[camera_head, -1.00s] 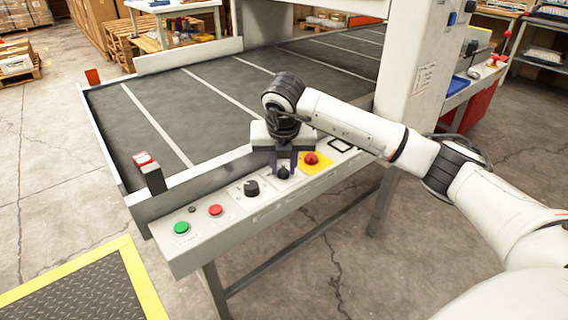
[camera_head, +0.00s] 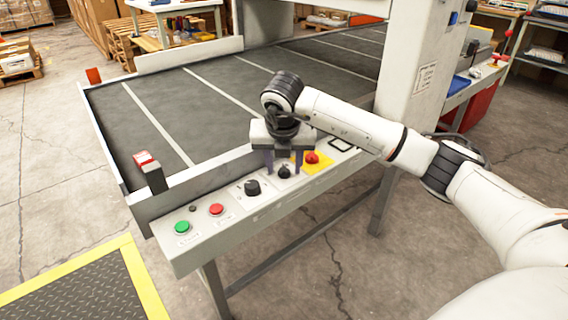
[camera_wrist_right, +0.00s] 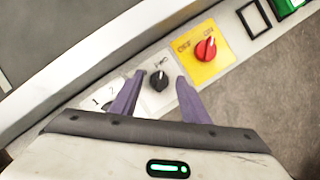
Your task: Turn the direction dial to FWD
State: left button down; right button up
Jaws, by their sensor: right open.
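The direction dial (camera_head: 284,171) is a small black knob on a white plate on the sloped control panel (camera_head: 262,211). In the right wrist view the dial (camera_wrist_right: 158,80) shows a white pointer line, and lettering above it is partly readable. My right gripper (camera_head: 283,165) is above the dial with its fingers pointing down. In the wrist view its two purple fingers (camera_wrist_right: 155,92) stand apart on either side of the dial, with gaps to it. The gripper is open and empty. My left gripper is not in view.
A red rotary switch (camera_head: 312,158) on a yellow plate marked OFF and ON is close to the right. A numbered black knob (camera_head: 252,188), a red button (camera_head: 216,209) and a green button (camera_head: 182,227) are to the left. The conveyor belt (camera_head: 200,95) lies behind the panel.

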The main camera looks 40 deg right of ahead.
jog(key=p+v, duration=0.1)
jog(key=v, duration=0.9)
jog(key=shift+r, duration=0.2)
